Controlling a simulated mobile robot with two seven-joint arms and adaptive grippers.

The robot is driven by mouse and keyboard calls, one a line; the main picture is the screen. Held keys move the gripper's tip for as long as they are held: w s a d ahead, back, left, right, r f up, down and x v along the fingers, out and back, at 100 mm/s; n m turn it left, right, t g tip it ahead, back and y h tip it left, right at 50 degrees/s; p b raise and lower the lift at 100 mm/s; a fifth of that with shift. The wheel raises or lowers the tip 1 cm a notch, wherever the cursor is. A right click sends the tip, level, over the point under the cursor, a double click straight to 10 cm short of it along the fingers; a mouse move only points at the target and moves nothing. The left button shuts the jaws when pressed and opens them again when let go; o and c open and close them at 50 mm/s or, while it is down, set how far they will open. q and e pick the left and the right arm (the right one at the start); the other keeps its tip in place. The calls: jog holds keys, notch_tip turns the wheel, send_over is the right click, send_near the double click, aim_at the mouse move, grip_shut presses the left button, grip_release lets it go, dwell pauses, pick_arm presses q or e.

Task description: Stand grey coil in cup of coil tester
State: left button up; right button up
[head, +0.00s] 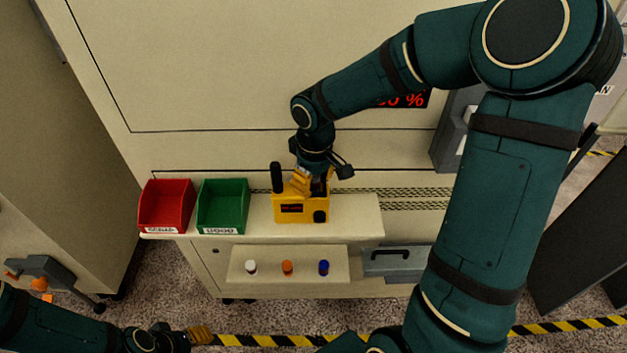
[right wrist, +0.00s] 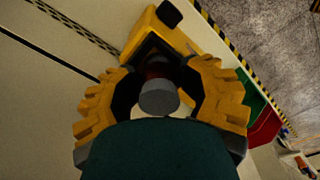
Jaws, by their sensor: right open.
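The yellow coil tester (head: 288,215) stands on the bench ledge, with a black post at its left and a small dark display on its front. My right gripper (head: 312,183) points down over its top; its yellow fingers also show in the right wrist view (right wrist: 160,95). The fingers are open, one on each side of the grey coil (right wrist: 158,98), with a narrow gap to it. The coil's grey end faces the wrist camera, and its lower part runs into shadow at the tester's dark top. The cup is hidden. My left gripper (head: 200,335) is low at the left, far from the tester.
A red bin (head: 166,205) and a green bin (head: 222,206) stand left of the tester. A lower shelf (head: 300,273) holds a white, an orange and a blue spool. A grey drawer (head: 398,262) is to its right. The ledge right of the tester is clear.

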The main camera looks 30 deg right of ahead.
jog(key=shift+s+f, duration=0.15)
notch_tip(320, 180, up, 12)
jog(key=shift+r, duration=0.15)
dwell(0.3)
